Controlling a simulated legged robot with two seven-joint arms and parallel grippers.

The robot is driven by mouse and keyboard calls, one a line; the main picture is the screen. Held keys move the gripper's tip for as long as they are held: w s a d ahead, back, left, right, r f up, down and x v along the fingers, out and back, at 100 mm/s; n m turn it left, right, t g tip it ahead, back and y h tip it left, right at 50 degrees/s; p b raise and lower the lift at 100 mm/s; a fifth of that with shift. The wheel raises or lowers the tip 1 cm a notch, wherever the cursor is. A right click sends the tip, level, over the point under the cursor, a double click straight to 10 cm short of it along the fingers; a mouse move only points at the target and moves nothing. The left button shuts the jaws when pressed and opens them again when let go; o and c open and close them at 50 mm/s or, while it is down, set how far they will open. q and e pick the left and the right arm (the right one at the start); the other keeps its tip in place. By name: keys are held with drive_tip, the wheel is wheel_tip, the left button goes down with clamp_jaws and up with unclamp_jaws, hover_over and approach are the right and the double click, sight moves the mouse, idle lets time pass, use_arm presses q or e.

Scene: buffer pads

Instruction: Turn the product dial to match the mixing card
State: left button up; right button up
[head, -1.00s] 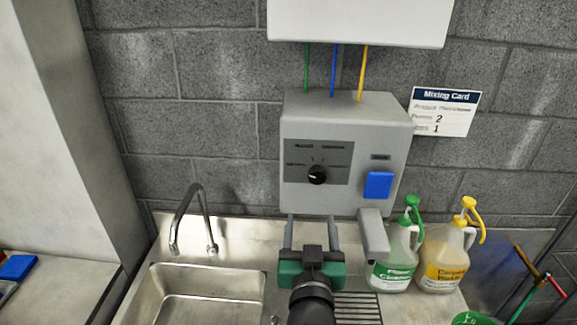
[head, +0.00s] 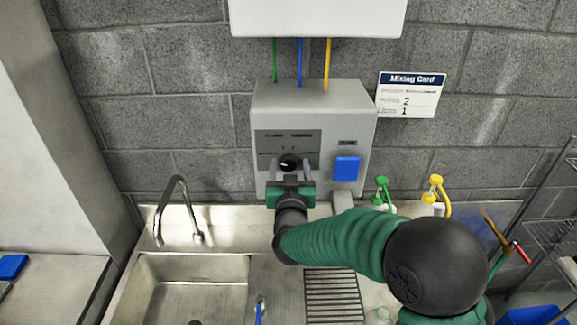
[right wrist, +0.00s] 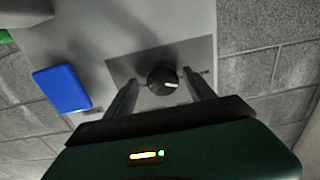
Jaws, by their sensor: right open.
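The black product dial (head: 290,162) sits on the dark label panel (head: 302,146) of the grey dispenser (head: 314,101). It also shows in the right wrist view (right wrist: 162,80), with a white pointer mark. My right gripper (head: 291,170) is open just below the dial. In the right wrist view its two fingers (right wrist: 162,92) stand to either side of the dial, apart from it as far as I can tell. The mixing card (head: 408,95) hangs on the wall right of the dispenser and shows the numbers 2 and 1; its small print is unreadable. My left gripper is not in view.
A blue button (head: 346,169) is on the dispenser right of the dial. Bottles with a green pump (head: 382,187) and a yellow pump (head: 437,189) stand partly behind my arm. A faucet (head: 174,207) and steel sink (head: 190,288) lie at the left.

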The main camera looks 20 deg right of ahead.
drive_tip(key=shift+w+d+f, duration=0.15)
drive_tip(key=shift+w+d, duration=0.05)
drive_tip(key=shift+c, duration=0.5)
drive_tip(key=shift+w+d, duration=0.1)
drive_tip(key=shift+d, duration=0.05)
drive_tip(key=shift+c, duration=2.6)
drive_tip(key=shift+a, duration=0.65)
drive_tip(key=c, duration=0.4)
drive_tip(key=shift+a, duration=0.1)
drive_tip(key=c, duration=0.3)
drive_tip(key=shift+c, duration=0.2)
drive_tip(key=shift+d, duration=0.4)
drive_tip(key=shift+a+f+m+b, duration=0.15)
drive_tip(key=shift+m+b, duration=0.25)
drive_tip(key=shift+b, duration=0.35)
drive_tip(key=m+b, duration=0.5)
drive_tip(key=b, duration=0.1)
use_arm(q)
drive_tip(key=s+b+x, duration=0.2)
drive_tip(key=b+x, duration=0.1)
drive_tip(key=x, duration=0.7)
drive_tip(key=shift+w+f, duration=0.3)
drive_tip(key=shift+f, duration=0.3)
use_arm(e)
drive_tip(key=shift+m, duration=1.6)
